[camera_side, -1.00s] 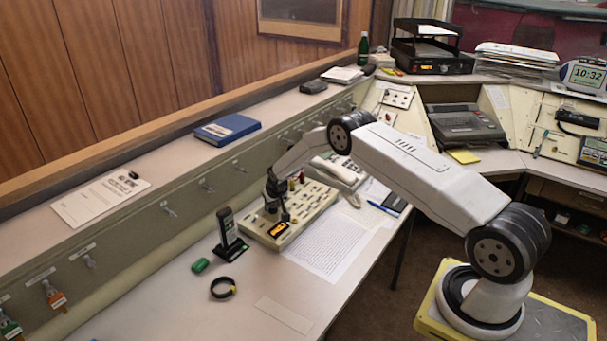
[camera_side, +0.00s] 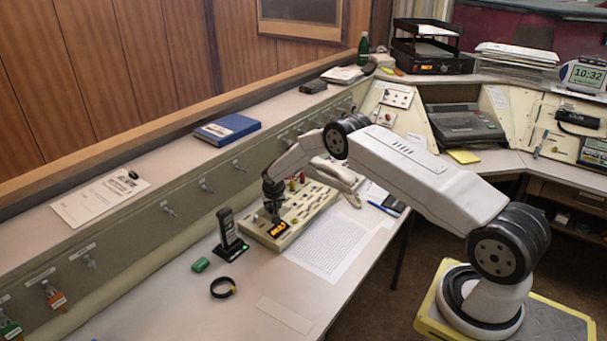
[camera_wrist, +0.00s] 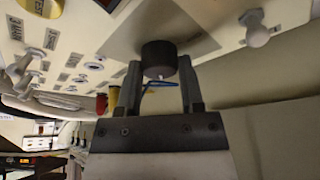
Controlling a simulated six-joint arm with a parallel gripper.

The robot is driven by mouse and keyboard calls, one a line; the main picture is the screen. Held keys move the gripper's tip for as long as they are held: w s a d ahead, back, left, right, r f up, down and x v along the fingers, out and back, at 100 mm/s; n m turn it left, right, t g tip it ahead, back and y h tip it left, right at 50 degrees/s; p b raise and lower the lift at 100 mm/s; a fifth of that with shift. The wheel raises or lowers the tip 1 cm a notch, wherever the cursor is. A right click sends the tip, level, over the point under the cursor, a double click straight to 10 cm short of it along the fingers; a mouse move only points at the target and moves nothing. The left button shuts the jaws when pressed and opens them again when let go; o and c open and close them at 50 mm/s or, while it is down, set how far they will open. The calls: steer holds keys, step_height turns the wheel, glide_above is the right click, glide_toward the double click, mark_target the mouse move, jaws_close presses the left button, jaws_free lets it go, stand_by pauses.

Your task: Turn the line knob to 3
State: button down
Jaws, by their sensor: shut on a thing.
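The line knob (camera_wrist: 158,57) is a dark round knob on a grey plate in the wrist view, with a small pale mark on its near edge. My gripper (camera_wrist: 160,72) has one finger on each side of it and is shut on it. In the side view my gripper (camera_side: 274,217) points down at the left end of the cream console (camera_side: 312,210). The knob is hidden there behind the gripper. A small orange display (camera_side: 277,230) glows just in front, its characters too small to read. No numbers show around the knob.
A handset in a black stand (camera_side: 229,238) stands close left of the console. A printed sheet (camera_side: 317,250) lies in front, and a telephone handset (camera_side: 337,172) lies behind.

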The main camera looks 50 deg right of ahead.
mark_target(268, 218)
steer(key=m+h, duration=0.1)
steer(key=m, duration=0.2)
steer(key=shift+w+a+m+g, duration=0.1)
steer(key=shift+m+g, duration=0.3)
steer(key=shift+m+g+h, duration=0.3)
steer(key=shift+m+g, duration=0.4)
steer(key=shift+m, duration=1.1)
steer(key=shift+c, duration=1.1)
jaws_free()
steer(key=shift+r, duration=0.2)
steer(key=v, duration=0.7)
steer(key=shift+r, duration=0.2)
steer(key=shift+a, duration=0.15)
